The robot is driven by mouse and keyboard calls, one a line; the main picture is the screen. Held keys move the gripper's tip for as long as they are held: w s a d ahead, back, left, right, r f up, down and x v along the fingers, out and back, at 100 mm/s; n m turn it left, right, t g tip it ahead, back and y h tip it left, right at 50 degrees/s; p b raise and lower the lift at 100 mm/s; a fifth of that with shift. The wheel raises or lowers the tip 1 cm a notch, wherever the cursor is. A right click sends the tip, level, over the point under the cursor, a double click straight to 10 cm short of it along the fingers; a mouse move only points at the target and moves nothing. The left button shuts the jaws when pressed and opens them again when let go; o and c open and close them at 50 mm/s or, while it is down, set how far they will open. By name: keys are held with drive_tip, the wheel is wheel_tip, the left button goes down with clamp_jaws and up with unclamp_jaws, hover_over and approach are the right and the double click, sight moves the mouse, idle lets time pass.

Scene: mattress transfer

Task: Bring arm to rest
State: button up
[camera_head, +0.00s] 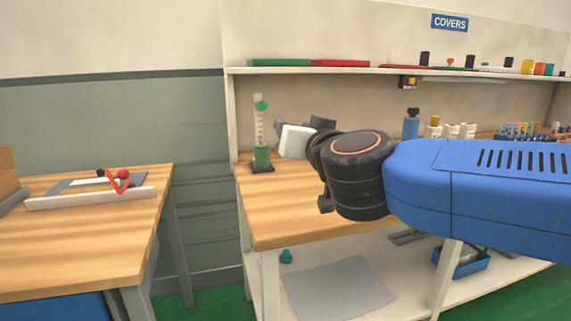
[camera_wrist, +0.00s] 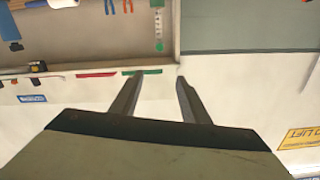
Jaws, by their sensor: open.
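My arm, blue with a black wrist, reaches in from the right in the head view, above the wooden bench. My gripper (camera_head: 297,137) is at its end, pointing left and away, near a green and white stacked column on the bench (camera_head: 262,155). In the wrist view my gripper (camera_wrist: 157,78) shows two dark fingers spread apart with nothing between them. The wrist picture looks upside down, with the wall filling most of it. The fingertips are partly hidden by the wrist in the head view.
The wooden bench (camera_head: 280,230) has a shelf (camera_head: 400,71) above it holding several covers. A blue bottle (camera_head: 411,124) and several white jars stand behind my arm. A second table (camera_head: 80,235) on the left holds a tray with red items. A gap separates the tables.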

drive_tip(key=s+d+f+n+g, duration=0.1)
drive_tip(key=s+d+f+g, duration=0.2)
drive_tip(key=f, duration=0.4)
drive_tip(key=s+d+f+n+g, duration=0.1)
drive_tip(key=s+d+f+g, duration=0.1)
drive_tip(key=d+f, duration=0.35)
drive_tip(key=s+d+f+n+g, duration=0.1)
drive_tip(key=s+d+f+g, duration=0.15)
drive_tip(key=f, duration=0.45)
drive_tip(key=s+d+f+m+g+h, duration=0.4)
drive_tip(key=s+d+f+g+h, duration=0.1)
drive_tip(key=s+d+f, duration=0.8)
drive_tip(key=d+f, duration=0.1)
drive_tip(key=d, duration=0.2)
drive_tip(key=shift+s+f, duration=0.15)
drive_tip(key=shift+f, duration=0.15)
